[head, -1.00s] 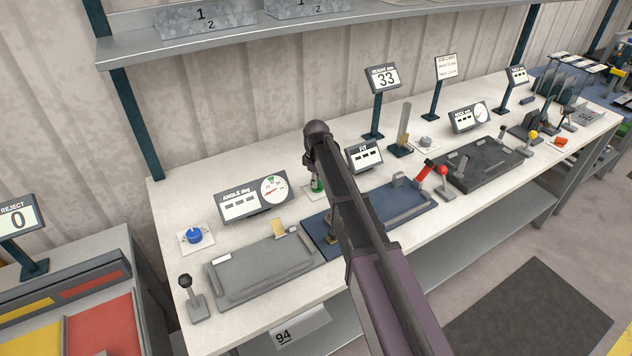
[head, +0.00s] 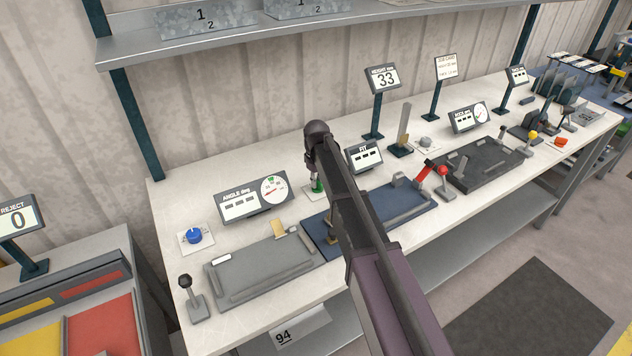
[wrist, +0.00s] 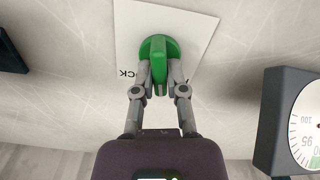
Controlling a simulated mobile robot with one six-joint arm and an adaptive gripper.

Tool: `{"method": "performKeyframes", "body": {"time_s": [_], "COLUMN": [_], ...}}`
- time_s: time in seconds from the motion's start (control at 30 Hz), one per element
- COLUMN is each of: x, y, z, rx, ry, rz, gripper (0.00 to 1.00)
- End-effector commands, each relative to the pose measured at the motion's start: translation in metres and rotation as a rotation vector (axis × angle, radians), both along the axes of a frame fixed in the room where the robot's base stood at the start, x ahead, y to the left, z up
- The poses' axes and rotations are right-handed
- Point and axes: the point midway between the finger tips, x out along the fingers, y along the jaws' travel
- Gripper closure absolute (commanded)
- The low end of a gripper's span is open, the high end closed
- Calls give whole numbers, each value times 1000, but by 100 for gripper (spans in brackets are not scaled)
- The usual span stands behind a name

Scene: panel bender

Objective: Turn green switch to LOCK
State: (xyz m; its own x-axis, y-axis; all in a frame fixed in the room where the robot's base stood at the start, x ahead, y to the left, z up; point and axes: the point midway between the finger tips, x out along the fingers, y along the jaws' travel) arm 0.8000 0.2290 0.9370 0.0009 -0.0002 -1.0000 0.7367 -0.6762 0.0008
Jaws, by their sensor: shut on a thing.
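The green switch (wrist: 158,58) sits on a white label plate (wrist: 190,25) in the wrist view. Its raised handle points straight down the picture, towards my gripper. My gripper (wrist: 158,85) is shut on the handle, one finger on each side. The letters "OCK" show upside down to the left of the switch; the rest of that word is hidden by a finger. A mark to the right is mostly covered. In the head view, part of the green switch (head: 317,186) shows below my wrist, between the ANGLE display and the FIT display.
The ANGLE display (head: 240,205) stands left of the switch, and the FIT display (head: 352,158) close to its right. A blue knob (head: 194,236), grey plate (head: 235,278) and blue plate (head: 318,238) are nearby on the white bench. A shelf (head: 130,48) runs above.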

Motion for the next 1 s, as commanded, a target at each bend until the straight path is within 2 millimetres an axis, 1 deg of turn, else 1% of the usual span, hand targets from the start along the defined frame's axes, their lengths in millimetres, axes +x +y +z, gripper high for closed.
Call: {"method": "performKeyframes", "body": {"time_s": [0.6, 0.8, 1.0], "x": [-1, -1, -2], "y": [-3, -4, -4], "z": [-1, -1, -1], "rx": [0, -1, -1], "ry": [6, 5, 5], "rz": [-580, -728, -820], "gripper": [100, 100, 100]}}
